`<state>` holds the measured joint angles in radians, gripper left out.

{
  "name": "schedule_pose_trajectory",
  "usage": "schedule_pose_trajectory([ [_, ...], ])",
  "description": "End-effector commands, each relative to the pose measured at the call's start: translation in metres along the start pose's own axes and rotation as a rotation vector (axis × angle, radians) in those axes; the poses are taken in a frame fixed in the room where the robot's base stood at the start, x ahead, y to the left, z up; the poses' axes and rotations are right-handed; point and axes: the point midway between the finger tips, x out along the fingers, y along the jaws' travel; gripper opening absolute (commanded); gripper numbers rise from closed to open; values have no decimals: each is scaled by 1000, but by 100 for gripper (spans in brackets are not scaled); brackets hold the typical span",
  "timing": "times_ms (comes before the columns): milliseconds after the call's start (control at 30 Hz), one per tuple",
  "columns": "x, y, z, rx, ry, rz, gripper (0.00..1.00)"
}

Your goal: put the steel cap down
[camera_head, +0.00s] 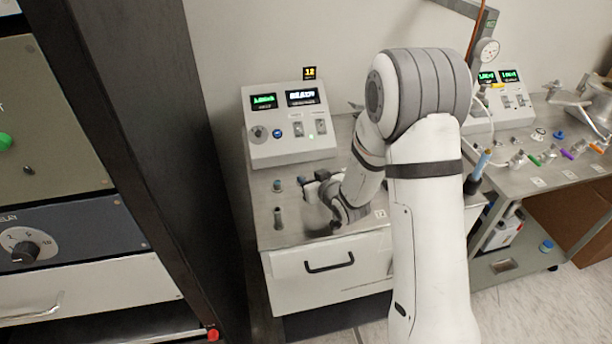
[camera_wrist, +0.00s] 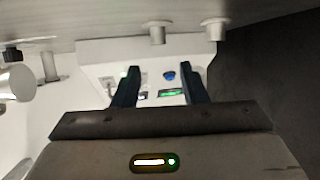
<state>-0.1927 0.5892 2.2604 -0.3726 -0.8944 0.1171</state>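My gripper (camera_wrist: 157,80) shows in the wrist view with its two dark fingers apart and nothing seen between their tips. In the head view my gripper (camera_head: 312,181) is over the bench top, left of my forearm. Two short steel posts show at the top of the wrist view, a middle post (camera_wrist: 157,32) and a right post (camera_wrist: 214,29). In the head view a dark-topped post (camera_head: 277,187) and a grey steel post (camera_head: 278,218) stand left of my gripper. I cannot tell which piece, if any, is the steel cap.
The bench has a drawer (camera_head: 328,268) in front. A dark rack stands at the left. A second bench at the right carries several small coloured parts and a gauge (camera_head: 487,50).

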Motion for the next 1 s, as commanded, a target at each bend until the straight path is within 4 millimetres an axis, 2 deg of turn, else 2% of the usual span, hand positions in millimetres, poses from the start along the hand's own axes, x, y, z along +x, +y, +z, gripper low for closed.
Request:
schedule_pose_trajectory([
  [100,-25,1,0,0,3,2,39],
  [300,-55,1,-2,0,6,2,39],
  [433,-66,0,-3,-2,6,0,39],
  [667,-72,1,-4,-3,2,4,39],
  [767,-79,9,-9,-6,-29,38,39],
  [867,-98,25,-18,-7,-102,109,39],
  [1000,-144,49,-27,25,-256,233,39],
])
